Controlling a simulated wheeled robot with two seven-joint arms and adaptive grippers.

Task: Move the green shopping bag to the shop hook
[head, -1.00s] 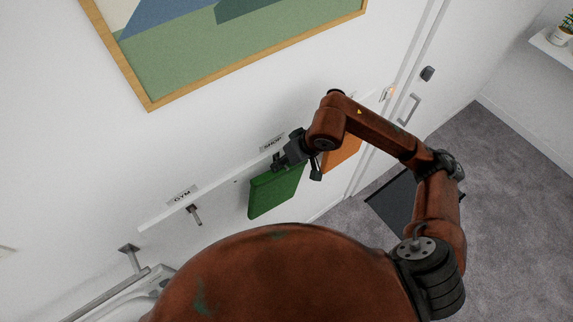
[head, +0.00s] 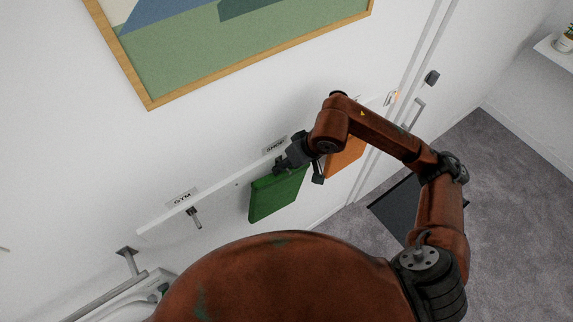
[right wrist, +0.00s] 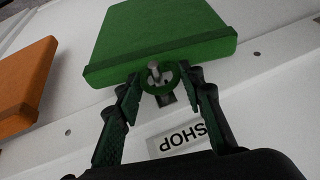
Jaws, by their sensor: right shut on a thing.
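The green shopping bag (head: 278,194) hangs flat near the wall rail below the SHOP label (head: 275,145). My right gripper (head: 281,167) is at its top edge. In the right wrist view the green bag (right wrist: 160,35) has a ring handle (right wrist: 177,84) between my right fingertips (right wrist: 160,88). The shop hook (right wrist: 154,68) shows its peg tip inside the ring's outline, with its mount just behind, by the upside-down SHOP label (right wrist: 178,138). The ring appears to be around the peg; whether it rests on it I cannot tell. My left gripper is out of view.
An orange bag (head: 343,158) hangs to the right, close to my right arm. The empty GYM hook (head: 194,217) is to the left on the white rail (head: 225,190). A framed picture (head: 245,50) is above. A door with a handle (head: 414,115) stands at right.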

